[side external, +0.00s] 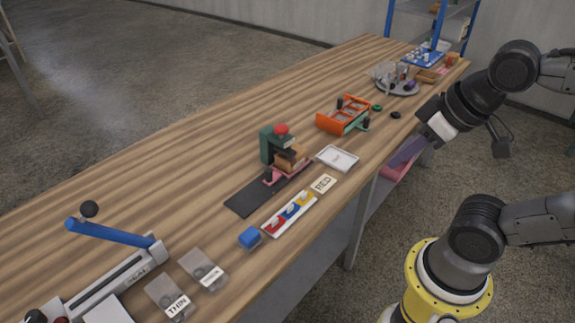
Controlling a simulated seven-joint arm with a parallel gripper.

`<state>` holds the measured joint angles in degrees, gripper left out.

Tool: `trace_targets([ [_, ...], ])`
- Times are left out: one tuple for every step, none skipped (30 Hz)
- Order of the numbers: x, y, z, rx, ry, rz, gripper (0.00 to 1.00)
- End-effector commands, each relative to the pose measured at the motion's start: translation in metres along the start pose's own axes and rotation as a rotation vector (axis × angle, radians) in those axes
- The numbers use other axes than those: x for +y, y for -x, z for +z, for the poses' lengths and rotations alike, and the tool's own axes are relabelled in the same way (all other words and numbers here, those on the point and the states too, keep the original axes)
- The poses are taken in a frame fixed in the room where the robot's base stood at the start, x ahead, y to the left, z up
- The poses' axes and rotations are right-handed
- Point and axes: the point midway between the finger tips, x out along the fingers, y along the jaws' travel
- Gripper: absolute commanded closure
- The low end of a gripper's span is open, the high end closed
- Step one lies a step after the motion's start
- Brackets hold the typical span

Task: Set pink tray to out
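A pink tray-like piece (397,173) shows below the table's right edge, beneath a purple piece (408,151). How far it sticks out is hard to tell. A second pink part, a flat slide (290,173) with a dark pink knob, lies at the foot of a green press with a red top (281,130), with a tan block on it. My gripper (432,126) is at the table's right edge, just above the purple piece and apart from the press. Its fingers are too small and dark to tell open from shut.
The wooden table (170,155) holds an orange-and-green rack (343,115), a white dish (337,158), a colored switch strip (289,214), a blue block (250,237) and a blue-handled lever (110,233). A round grey tray (396,85) stands farther back. The table's left side is clear.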

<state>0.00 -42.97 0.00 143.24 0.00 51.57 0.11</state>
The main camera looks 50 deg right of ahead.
Motion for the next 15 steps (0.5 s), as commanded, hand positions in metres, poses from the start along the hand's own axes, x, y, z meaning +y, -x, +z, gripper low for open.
trace_targets([
  [0.0,0.0,0.0,0.0,-0.011,0.0,0.82],
  [0.0,0.0,0.0,0.0,-0.023,0.0,0.77],
  [0.0,0.0,0.001,-0.002,-0.05,0.0,0.69],
  [0.0,0.0,0.001,-0.004,-0.077,0.0,0.64],
  [0.0,0.0,0.001,-0.007,-0.109,0.0,0.59],
  [0.0,0.002,0.0,-0.005,-0.159,0.0,0.51],
  [0.0,0.005,-0.004,0.002,-0.201,0.0,0.46],
  [0.0,0.009,-0.008,0.011,-0.248,-0.002,0.42],
  [0.0,0.014,-0.016,0.023,-0.312,-0.004,0.42],
  [0.0,0.018,-0.022,0.027,-0.36,-0.005,0.42],
  [0.0,0.021,-0.029,0.028,-0.41,-0.006,0.42],
  [0.0,0.024,-0.04,0.026,-0.476,-0.006,0.42],
  [0.0,0.026,-0.048,0.023,-0.525,-0.006,0.42],
  [0.0,0.027,-0.057,0.02,-0.577,-0.005,0.42],
  [0.0,0.029,-0.07,0.012,-0.647,-0.003,0.42],
])
